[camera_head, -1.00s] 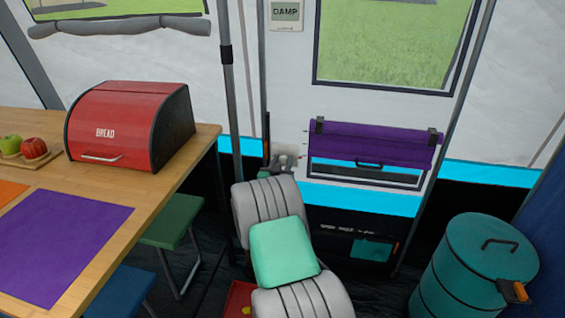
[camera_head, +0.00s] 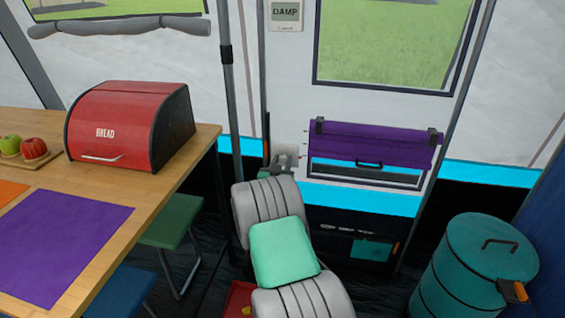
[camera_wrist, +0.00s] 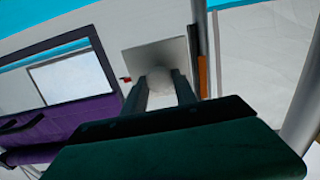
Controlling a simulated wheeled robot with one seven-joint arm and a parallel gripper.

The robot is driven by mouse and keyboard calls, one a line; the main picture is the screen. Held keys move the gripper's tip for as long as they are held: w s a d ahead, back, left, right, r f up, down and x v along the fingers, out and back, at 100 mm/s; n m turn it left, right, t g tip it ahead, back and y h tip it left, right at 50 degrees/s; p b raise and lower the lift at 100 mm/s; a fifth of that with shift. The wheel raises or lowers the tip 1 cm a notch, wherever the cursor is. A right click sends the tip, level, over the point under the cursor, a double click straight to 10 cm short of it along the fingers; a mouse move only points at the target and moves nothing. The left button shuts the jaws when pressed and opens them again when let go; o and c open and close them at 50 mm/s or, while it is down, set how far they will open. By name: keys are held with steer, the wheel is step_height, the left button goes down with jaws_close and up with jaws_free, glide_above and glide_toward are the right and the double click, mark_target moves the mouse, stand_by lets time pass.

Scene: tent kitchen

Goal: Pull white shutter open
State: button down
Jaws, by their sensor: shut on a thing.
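A small pale square plate (camera_head: 287,151) is on the white tent wall, left of the purple roll-up panel. It also shows in the wrist view (camera_wrist: 180,52), with a rounded whitish piece (camera_wrist: 160,90) in front of it. This looks like the white shutter, but its open or shut state cannot be made out. My gripper (camera_wrist: 160,86) has its two dark fingers on either side of the whitish piece, shut on it. In the head view my gripper (camera_head: 283,166) is small and partly covers the plate's lower part.
A purple panel (camera_head: 372,143) with a black handle hangs right of the plate. A tent pole (camera_head: 229,110) stands to the left. A wooden table with a red bread box (camera_head: 130,125) is at left. A teal bin (camera_head: 480,265) stands at lower right.

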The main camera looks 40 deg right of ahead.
step_height(320, 180, up, 10)
steer(key=p, duration=0.3)
steer(key=shift+r+p, duration=0.25)
steer(key=shift+p, duration=0.05)
steer(key=c, duration=1.3)
jaws_free()
steer(key=shift+r, duration=0.15)
steer(key=o, duration=0.3)
steer(key=shift+f, duration=0.2)
steer(key=p+v, duration=0.1)
steer(key=v, duration=0.6)
steer(key=shift+s+a, duration=0.25)
steer(key=shift+a, duration=0.05)
